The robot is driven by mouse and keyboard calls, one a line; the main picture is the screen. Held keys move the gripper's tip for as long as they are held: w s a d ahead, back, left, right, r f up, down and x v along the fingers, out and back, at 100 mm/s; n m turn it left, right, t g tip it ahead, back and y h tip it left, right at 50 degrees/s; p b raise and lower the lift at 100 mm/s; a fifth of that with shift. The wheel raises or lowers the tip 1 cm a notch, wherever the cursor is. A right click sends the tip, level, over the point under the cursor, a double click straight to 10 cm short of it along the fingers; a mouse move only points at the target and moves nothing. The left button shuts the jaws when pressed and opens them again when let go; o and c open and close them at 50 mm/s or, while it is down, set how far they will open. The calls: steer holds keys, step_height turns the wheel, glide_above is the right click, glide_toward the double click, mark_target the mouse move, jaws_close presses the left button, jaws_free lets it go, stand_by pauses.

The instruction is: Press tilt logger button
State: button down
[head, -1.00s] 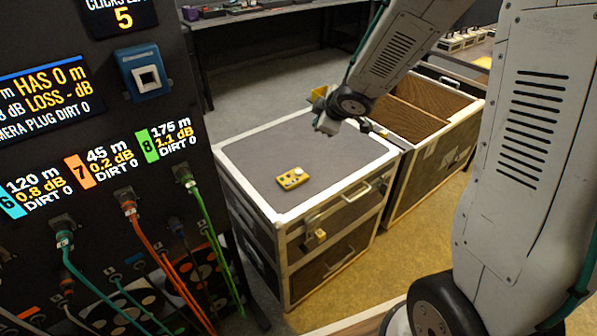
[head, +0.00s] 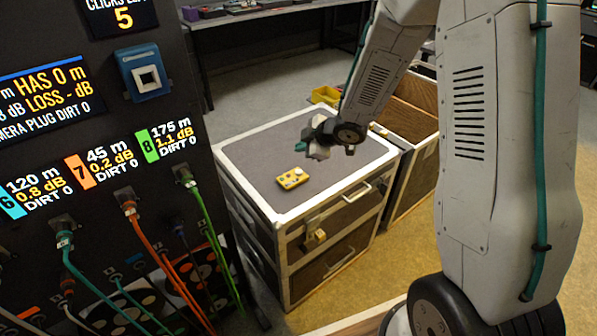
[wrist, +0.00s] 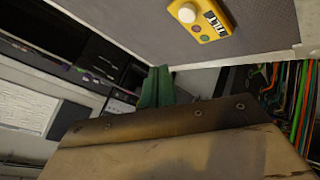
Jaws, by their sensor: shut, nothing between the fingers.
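The tilt logger is a small yellow box (head: 292,179) lying on the grey top of a flight case. In the wrist view the yellow box (wrist: 209,24) is at the top, with a pale round button (wrist: 187,12), small coloured dots and a label reading TILT. My gripper (head: 301,147) is above the case top, beyond the logger and slightly to its right, apart from it. Its green fingertips (wrist: 155,88) are together with nothing between them in the wrist view.
The flight case (head: 240,158) has pale metal edges and a clear top around the logger. An open brown crate (head: 410,105) stands to its right. A dark panel (head: 180,80) with plugged cables (head: 205,235) rises at the left. A yellow bin (head: 325,95) sits behind.

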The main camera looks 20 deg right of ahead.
mark_target(302, 172)
steer(key=shift+f, duration=3.1)
steer(key=shift+f, duration=0.1)
steer(key=shift+f, duration=0.3)
steer(key=shift+f, duration=0.45)
steer(key=shift+r, duration=0.1)
stand_by(0.4)
steer(key=shift+r, duration=0.8)
step_height(302, 172, up, 5)
stand_by(0.3)
